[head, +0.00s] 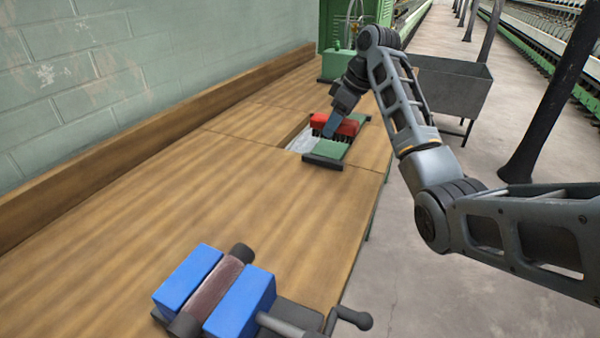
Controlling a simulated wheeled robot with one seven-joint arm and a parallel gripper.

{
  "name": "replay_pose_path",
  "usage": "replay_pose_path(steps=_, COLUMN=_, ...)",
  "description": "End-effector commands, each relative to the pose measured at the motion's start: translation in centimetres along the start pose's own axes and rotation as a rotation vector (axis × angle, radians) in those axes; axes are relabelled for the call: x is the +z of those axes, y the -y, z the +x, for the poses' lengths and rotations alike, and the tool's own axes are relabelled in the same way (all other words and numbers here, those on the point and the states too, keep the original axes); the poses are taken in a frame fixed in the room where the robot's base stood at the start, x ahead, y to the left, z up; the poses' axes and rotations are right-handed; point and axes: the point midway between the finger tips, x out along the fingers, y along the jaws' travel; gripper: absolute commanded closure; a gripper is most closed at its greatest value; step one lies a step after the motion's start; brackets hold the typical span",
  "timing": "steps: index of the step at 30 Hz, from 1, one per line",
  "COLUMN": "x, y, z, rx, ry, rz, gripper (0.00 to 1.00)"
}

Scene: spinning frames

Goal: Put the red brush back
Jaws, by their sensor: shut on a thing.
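The red brush (348,127) has a red back and dark bristles pointing down. It is at the far part of the wooden bench, above or at a pale recess (301,141) in the bench top. My gripper (331,128) reaches down onto it and is shut on it; one blue-grey finger shows on the near side. A green block with a dark front edge (332,150) is just in front of the brush, and a bit of green (361,118) shows behind it. I cannot tell whether the bristles touch anything below.
A vise with blue jaws (240,303) stands at the bench's near edge. A wooden backboard (130,143) runs along the wall. Green machinery (340,66) is at the bench's far end. A grey metal bin (452,88) stands right of the bench. The middle of the bench (200,205) is clear.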

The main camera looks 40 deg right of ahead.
Motion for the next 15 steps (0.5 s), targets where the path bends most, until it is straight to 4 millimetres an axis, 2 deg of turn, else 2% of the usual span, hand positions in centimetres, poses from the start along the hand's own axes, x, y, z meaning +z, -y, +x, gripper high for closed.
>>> replay_pose_path(steps=1, x=-0.5, y=1.1, z=0.8, rx=-0.004, ry=0.003, rz=-0.003, gripper=0.76)
replay_pose_path(steps=9, x=-2.3, y=5.5, z=5.1, rx=-0.003, ry=0.002, rz=-0.001, gripper=0.76)
replay_pose_path(steps=15, x=-3.2, y=7.5, z=7.2, rx=0.000, ry=0.001, rz=0.000, gripper=0.76)
